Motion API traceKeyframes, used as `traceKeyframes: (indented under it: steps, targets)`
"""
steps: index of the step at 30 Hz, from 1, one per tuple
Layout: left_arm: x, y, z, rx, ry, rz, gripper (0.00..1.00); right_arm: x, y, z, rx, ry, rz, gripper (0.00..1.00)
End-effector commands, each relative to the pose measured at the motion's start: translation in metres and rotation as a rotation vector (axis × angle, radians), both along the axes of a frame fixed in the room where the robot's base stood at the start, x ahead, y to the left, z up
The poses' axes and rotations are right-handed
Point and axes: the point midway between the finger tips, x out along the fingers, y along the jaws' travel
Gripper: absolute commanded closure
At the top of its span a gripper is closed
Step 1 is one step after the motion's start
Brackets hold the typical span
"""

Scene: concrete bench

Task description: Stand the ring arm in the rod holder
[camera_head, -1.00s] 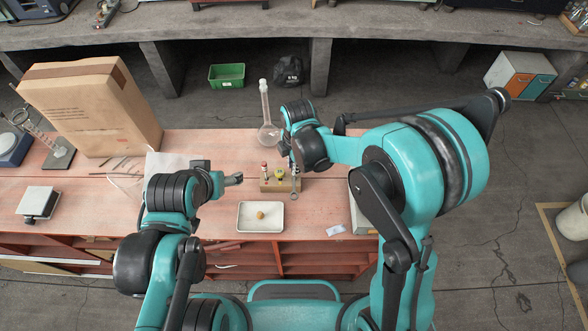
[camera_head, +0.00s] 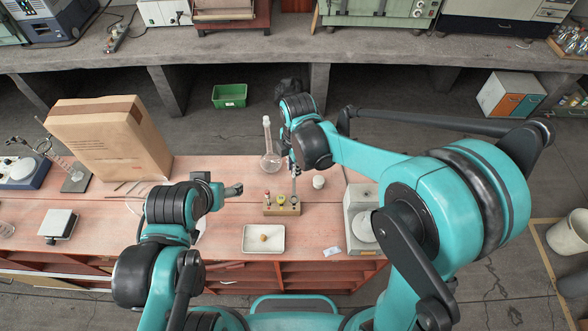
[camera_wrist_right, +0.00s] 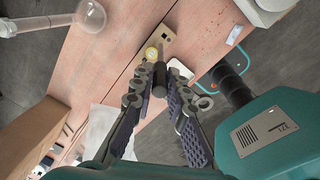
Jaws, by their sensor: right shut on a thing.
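The rod holder (camera_head: 273,211) is a small wooden block behind the tray, with a red-topped piece and a yellow-topped piece standing in it. In the right wrist view the block (camera_wrist_right: 168,37) shows dark openings at its far end. My right gripper (camera_head: 293,169) is shut on the ring arm (camera_head: 294,187), which hangs down in front of the block's right part. In the wrist view a dark rod (camera_wrist_right: 160,76) shows between my fingers (camera_wrist_right: 157,92), and a grey ring (camera_wrist_right: 205,103) shows beside the right finger. Contact with the block is unclear. My left gripper (camera_head: 234,190) is left of the block, its jaws unclear.
A round flask (camera_head: 270,162) stands behind the block, and a small white cup (camera_head: 318,181) stands to its right. A white tray (camera_head: 248,246) with a small brown object lies in front. A scale (camera_head: 358,239) is at the right, a large cardboard box (camera_head: 108,140) at the left.

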Motion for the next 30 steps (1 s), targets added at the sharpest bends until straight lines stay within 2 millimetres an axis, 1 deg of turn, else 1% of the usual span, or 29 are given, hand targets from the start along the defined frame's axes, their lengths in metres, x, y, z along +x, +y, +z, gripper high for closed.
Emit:
traceKeyframes:
  steps: [1,3,30]
  targets:
    - [0.000,0.000,0.007,0.000,0.000,0.000,0.31,0.000,0.000,0.009,0.000,0.000,0.000,1.00]
    - [0.000,0.000,0.010,0.000,0.000,0.000,0.31,0.000,0.000,0.014,0.000,0.000,0.000,1.00]
    - [0.000,0.000,0.046,0.000,0.000,0.000,0.31,0.000,0.000,0.070,0.000,0.000,0.000,1.00]
